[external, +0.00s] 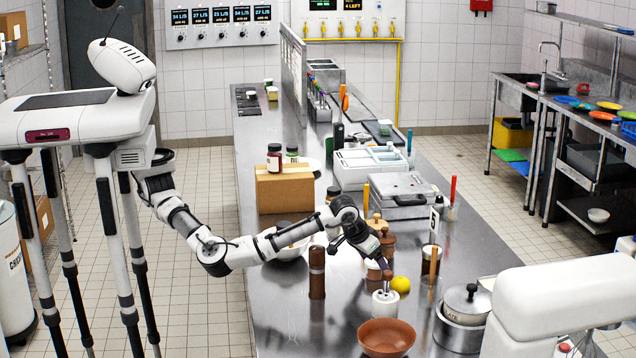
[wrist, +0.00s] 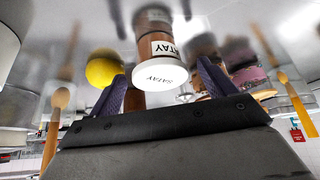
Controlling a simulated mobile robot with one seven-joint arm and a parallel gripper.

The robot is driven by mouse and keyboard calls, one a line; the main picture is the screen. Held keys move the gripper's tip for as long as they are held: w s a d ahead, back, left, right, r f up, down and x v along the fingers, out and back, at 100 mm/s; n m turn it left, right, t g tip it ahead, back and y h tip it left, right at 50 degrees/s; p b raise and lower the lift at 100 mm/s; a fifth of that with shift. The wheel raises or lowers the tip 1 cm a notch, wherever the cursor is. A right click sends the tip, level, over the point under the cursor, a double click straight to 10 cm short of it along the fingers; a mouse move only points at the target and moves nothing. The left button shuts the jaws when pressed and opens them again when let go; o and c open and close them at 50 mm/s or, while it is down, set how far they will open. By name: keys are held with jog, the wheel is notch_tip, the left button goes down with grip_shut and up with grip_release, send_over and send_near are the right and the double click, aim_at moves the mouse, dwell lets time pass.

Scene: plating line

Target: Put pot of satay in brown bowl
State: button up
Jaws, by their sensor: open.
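The pot of satay (wrist: 165,75) has a white lid marked SATAY and a brown body with a white label. In the wrist view it appears between the two purple fingers of my gripper (wrist: 160,85), with a gap on each side. The gripper is open and holds nothing. In the external view my gripper (external: 385,270) is low over the counter, close to the pot (external: 373,275), which it partly covers. The brown bowl (external: 387,338) stands at the counter's near end, in front of the gripper, and I see nothing in it.
A yellow ball-shaped fruit (external: 401,284) lies right of the pot. A tall brown mill (external: 317,275) is at left. A lidded steel pot (external: 465,308) stands at right.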

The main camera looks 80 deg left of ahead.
jog(key=b+v, duration=0.3)
jog(key=v, duration=0.9)
jog(key=shift+r, duration=0.1)
